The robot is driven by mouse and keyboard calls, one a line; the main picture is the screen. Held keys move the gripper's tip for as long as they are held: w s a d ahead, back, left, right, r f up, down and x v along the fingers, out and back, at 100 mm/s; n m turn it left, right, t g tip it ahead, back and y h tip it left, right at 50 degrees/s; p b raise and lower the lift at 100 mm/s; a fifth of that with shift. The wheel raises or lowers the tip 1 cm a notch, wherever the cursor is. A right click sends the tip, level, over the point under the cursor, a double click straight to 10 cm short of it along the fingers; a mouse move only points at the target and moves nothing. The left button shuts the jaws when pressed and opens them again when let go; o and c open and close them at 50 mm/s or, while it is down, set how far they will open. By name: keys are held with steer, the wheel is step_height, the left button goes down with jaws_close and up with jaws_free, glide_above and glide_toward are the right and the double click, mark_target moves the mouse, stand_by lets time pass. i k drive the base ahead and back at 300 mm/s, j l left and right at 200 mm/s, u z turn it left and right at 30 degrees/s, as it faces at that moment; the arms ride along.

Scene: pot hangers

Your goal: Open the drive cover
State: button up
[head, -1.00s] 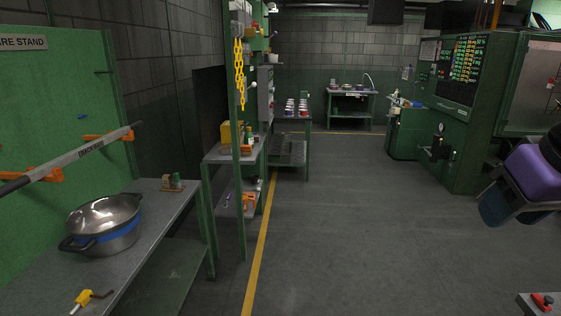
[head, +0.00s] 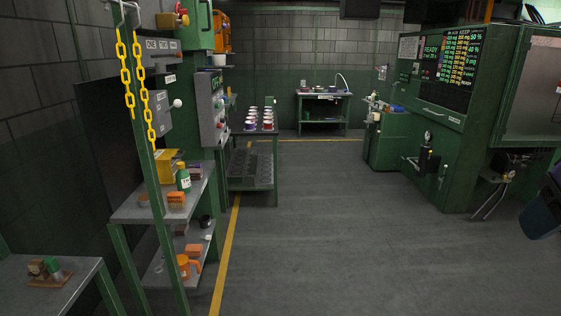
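No part is clearly readable as the drive cover in the head view. A large green machine (head: 440,130) stands at the right, with a black panel of coloured writing, closed-looking front panels and a small dark fitting low on its front. Grey labelled boxes (head: 158,95) are on the left wall, and another grey panel (head: 213,115) with a handle stands beyond them. I cannot tell whether any of these has the cover. My gripper is not in view.
Open grey floor (head: 330,220) lies ahead, with a yellow line (head: 227,250) along its left. A green-framed shelf (head: 128,212) with bottles and blocks stands left, under yellow chains (head: 147,105). A rack of cups (head: 259,121) and a back table (head: 321,96) stand beyond.

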mark_target(205, 13)
steer(key=i+u, duration=0.2)
steer(key=i, duration=0.35)
steer(key=i+l+u, duration=0.2)
steer(key=i, duration=0.35)
steer(key=i+l+u, duration=0.2)
steer(key=i, duration=0.3)
steer(key=i+l+u, duration=0.6)
steer(key=i+j, duration=0.05)
